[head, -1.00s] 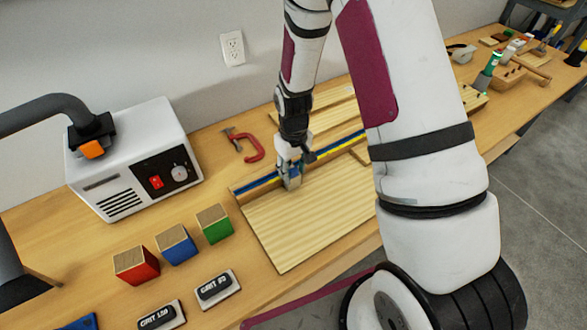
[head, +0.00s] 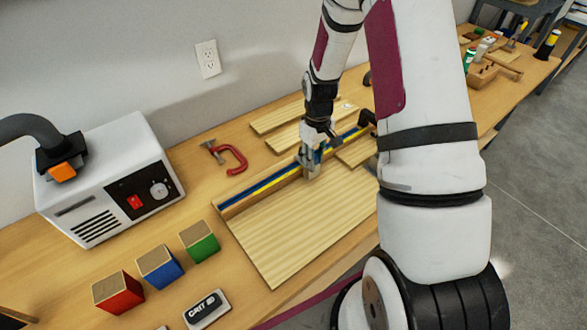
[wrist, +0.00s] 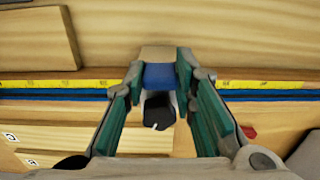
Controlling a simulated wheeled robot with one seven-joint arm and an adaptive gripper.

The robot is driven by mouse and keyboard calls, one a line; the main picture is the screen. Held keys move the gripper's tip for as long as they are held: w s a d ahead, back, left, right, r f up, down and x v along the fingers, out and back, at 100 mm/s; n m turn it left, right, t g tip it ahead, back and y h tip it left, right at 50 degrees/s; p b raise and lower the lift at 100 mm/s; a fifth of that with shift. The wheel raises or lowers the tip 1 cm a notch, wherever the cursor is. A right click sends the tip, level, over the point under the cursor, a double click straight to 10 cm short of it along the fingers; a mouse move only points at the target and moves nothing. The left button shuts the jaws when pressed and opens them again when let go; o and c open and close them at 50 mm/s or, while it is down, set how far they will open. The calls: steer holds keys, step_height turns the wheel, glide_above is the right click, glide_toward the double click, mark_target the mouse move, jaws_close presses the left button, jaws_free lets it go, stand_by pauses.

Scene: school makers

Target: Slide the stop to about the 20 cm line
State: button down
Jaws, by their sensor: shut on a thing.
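The stop (wrist: 160,76) is a small block with a wooden end, a blue middle and a black knob. It sits across the fence rail in the wrist view, between my gripper's fingers. My gripper (wrist: 158,68) is shut on it. In the head view, my gripper (head: 312,170) is at the fence (head: 262,187), some way from its left end, and mostly covers the stop. The fence carries a blue track and a yellow scale strip (wrist: 60,84). The scale's numbers are too small to read.
A wide wooden board (head: 290,228) lies in front of the fence, with loose boards (head: 290,118) behind it. A red clamp (head: 232,160) lies left of those. Red, blue and green blocks (head: 160,266) and a white machine (head: 110,180) are at the left.

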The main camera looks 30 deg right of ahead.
steer(key=d, duration=0.4)
steer(key=shift+w+d+b, duration=0.3)
steer(key=shift+w+d, duration=0.1)
steer(key=c, duration=1.3)
jaws_free()
steer(key=shift+a+r, duration=0.1)
steer(key=shift+r, duration=0.05)
step_height(320, 180, up, 12)
steer(key=shift+f, duration=0.1)
